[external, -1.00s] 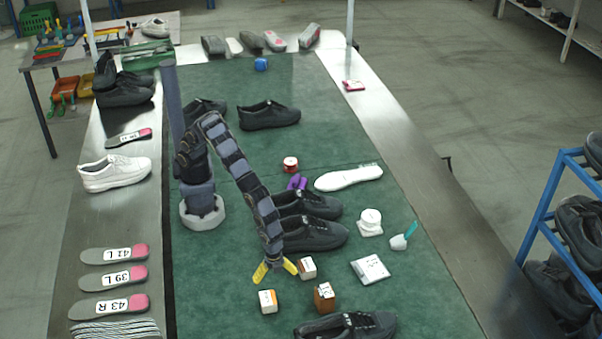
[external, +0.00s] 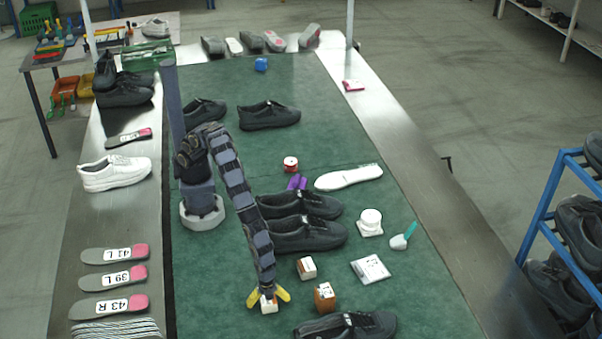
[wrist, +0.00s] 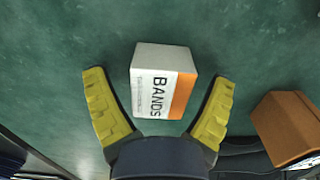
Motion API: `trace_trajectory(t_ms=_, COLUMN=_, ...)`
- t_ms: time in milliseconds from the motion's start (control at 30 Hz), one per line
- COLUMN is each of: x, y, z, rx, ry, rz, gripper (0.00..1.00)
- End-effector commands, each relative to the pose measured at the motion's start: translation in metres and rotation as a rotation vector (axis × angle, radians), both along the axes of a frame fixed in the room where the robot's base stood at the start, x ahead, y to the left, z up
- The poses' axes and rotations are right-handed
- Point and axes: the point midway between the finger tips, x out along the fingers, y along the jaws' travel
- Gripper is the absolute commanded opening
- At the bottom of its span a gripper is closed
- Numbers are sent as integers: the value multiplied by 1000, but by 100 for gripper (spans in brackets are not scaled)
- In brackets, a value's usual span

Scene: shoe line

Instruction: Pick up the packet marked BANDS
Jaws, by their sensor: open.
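The packet marked BANDS (wrist: 155,85) is a small white box with an orange end, lying on the green mat. In the wrist view it sits between the two yellow fingers of my gripper (wrist: 157,105), with a gap on each side. In the external view my gripper (external: 268,297) is low over the packet (external: 268,308) and partly hides its top. My gripper is open and empty.
A brown box (wrist: 288,127) stands right of my gripper; it also shows in the external view (external: 325,298). An orange and white box (external: 306,268) lies behind it. Black shoes (external: 345,326) lie in front and behind. The mat left of the packet is clear.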

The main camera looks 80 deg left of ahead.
Motion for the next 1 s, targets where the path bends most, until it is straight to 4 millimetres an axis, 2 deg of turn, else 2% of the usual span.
trace_trajectory(t_ms=33, x=0, y=0, z=0, rx=0, ry=0, rz=0, gripper=84)
trace_trajectory(t_ms=67, x=0, y=0, z=0, rx=0, ry=0, rz=0, gripper=78)
trace_trajectory(t_ms=100, x=0, y=0, z=0, rx=0, ry=0, rz=0, gripper=61)
trace_trajectory(t_ms=167, x=0, y=0, z=0, rx=0, ry=0, rz=0, gripper=36)
trace_trajectory(t_ms=200, x=0, y=0, z=0, rx=0, ry=0, rz=0, gripper=19)
trace_trajectory(t_ms=667, x=0, y=0, z=4, rx=-1, ry=-1, rz=-1, gripper=17)
trace_trajectory(t_ms=767, x=0, y=-1, z=11, rx=-2, ry=-1, rz=-1, gripper=17)
trace_trajectory(t_ms=900, x=1, y=-2, z=34, rx=-8, ry=-6, rz=-1, gripper=17)
trace_trajectory(t_ms=1000, x=-4, y=11, z=48, rx=-1, ry=-6, rz=-1, gripper=17)
